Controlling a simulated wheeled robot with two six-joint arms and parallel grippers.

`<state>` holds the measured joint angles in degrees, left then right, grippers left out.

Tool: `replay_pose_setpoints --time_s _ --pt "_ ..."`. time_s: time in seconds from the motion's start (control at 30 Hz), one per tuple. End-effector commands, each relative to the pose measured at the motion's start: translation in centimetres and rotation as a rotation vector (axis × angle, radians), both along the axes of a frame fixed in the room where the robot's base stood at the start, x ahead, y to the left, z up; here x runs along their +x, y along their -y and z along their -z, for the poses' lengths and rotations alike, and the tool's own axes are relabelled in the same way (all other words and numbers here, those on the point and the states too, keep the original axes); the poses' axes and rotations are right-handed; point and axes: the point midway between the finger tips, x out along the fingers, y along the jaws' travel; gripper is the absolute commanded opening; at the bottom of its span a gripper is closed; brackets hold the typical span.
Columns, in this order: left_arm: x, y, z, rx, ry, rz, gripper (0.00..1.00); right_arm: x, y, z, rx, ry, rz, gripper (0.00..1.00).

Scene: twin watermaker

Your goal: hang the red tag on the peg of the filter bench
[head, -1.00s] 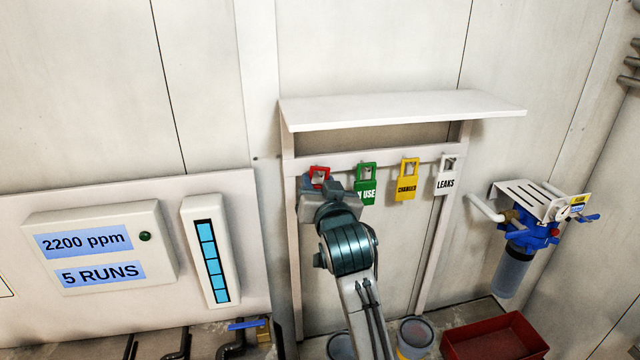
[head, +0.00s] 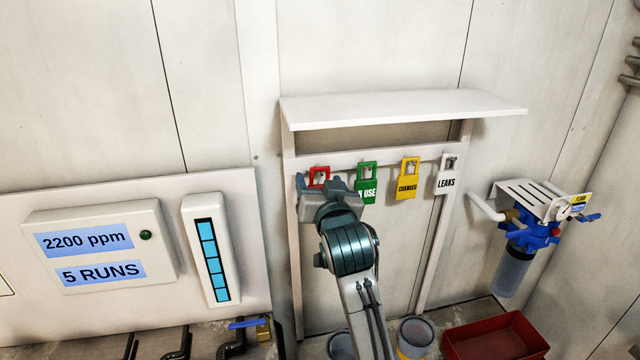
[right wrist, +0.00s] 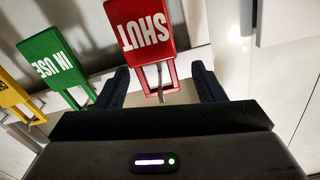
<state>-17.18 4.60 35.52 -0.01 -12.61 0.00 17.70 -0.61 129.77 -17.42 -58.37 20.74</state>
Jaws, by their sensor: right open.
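The red tag (head: 312,177) hangs at the left end of the row on the white rack's rail. In the right wrist view the red tag (right wrist: 140,27) reads SHUT, appearing upside down, with its open loop towards my gripper. My right gripper (head: 322,186) is in front of it in the head view and hides its lower part. In the wrist view the open fingers of this gripper (right wrist: 161,82) stand on either side of the tag's loop, with gaps visible. My left gripper is not in view. I cannot make out a filter bench peg.
Close on the right hang a green IN USE tag (head: 366,190), a yellow tag (head: 406,187) and a white LEAKS tag (head: 446,184). A white shelf (head: 400,106) juts out above. A blue filter unit (head: 530,236) is on the right wall, above a red bin (head: 495,340).

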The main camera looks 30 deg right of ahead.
Motion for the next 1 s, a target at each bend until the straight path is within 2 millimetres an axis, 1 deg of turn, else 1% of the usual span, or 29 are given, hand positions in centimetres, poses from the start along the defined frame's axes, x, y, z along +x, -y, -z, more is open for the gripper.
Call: replay_pose_setpoints --time_s 0.07,0.17,0.4,0.47,0.5,0.7,0.83,1.0 --pt "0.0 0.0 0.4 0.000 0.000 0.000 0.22 -0.7 -0.2 0.2 0.003 0.002 -0.001 0.62" --pt "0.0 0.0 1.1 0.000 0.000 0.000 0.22 -2.3 -0.6 0.3 0.003 0.003 -0.001 0.62" --pt "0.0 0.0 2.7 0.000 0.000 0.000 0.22 -7.7 -2.0 0.4 0.009 0.002 -0.001 0.62" --pt "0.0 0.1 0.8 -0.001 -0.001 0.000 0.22 -8.0 -2.1 -0.5 0.001 -0.005 0.000 0.62" --pt "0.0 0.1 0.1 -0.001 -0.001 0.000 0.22 -8.1 -2.1 -0.5 0.001 -0.007 0.000 0.62" --pt "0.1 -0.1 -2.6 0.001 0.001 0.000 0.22 -9.0 -2.4 -0.4 0.001 -0.006 0.000 0.62" --pt "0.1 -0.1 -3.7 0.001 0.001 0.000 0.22 -9.6 -2.5 -0.3 0.001 -0.004 0.000 0.62" --pt "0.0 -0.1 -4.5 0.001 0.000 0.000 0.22 -10.1 -2.6 -0.1 0.001 -0.003 0.000 0.62"
